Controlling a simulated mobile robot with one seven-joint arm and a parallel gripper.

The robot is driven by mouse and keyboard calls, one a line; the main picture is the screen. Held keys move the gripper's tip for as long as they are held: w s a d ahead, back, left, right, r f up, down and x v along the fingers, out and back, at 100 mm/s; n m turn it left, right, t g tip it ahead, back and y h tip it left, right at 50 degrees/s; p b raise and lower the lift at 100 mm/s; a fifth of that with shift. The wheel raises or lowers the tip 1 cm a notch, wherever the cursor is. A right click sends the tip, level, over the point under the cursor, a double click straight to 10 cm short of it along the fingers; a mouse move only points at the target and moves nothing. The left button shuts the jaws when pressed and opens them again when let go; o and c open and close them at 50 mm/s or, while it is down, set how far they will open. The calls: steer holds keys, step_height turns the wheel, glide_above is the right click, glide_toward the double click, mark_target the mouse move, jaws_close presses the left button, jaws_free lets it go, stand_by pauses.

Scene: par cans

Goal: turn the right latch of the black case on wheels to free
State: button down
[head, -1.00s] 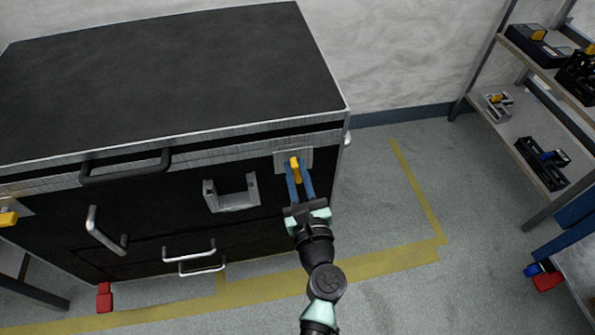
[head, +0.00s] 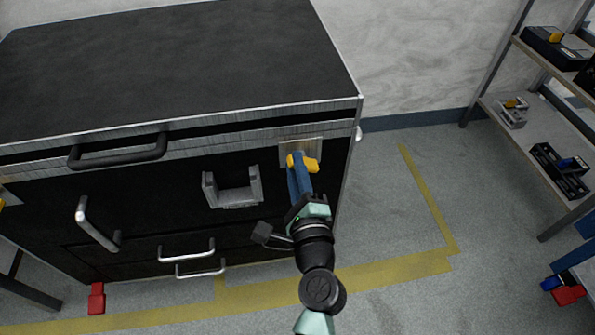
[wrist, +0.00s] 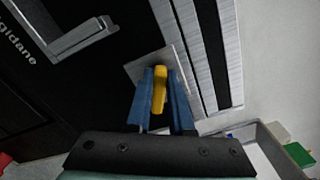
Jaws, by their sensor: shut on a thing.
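The black case on wheels (head: 180,70) stands at the left of the head view, its front facing me. Its right latch is a yellow handle (head: 307,163) on a light metal plate (head: 288,149) near the front's upper right corner. In the head view the yellow handle lies about level. My gripper (head: 300,166) is shut on the yellow handle, and its blue fingers partly hide it. The wrist view also shows the yellow handle (wrist: 159,90) between the two blue fingers, with the plate (wrist: 177,58) behind it.
A grey bracket (head: 233,190) sticks out of the case front left of my gripper. Black and silver bar handles (head: 118,153) are also on the front. Shelves (head: 540,120) with equipment stand at the right. The floor (head: 390,220) between case and shelves is clear.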

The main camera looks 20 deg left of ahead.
steer(key=n+b, duration=0.1)
steer(key=n, duration=0.1)
steer(key=f+n+b, duration=0.1)
steer(key=n+b, duration=0.1)
steer(key=n, duration=0.1)
steer(key=shift+s+a+n, duration=0.1)
steer(key=shift+n, duration=0.2)
steer(key=shift+b, duration=0.3)
steer(key=c, duration=0.8)
jaws_free()
steer(key=shift+s, duration=0.1)
steer(key=v, duration=1.2)
steer(key=shift+s+d, duration=0.25)
steer(key=shift+d, duration=0.05)
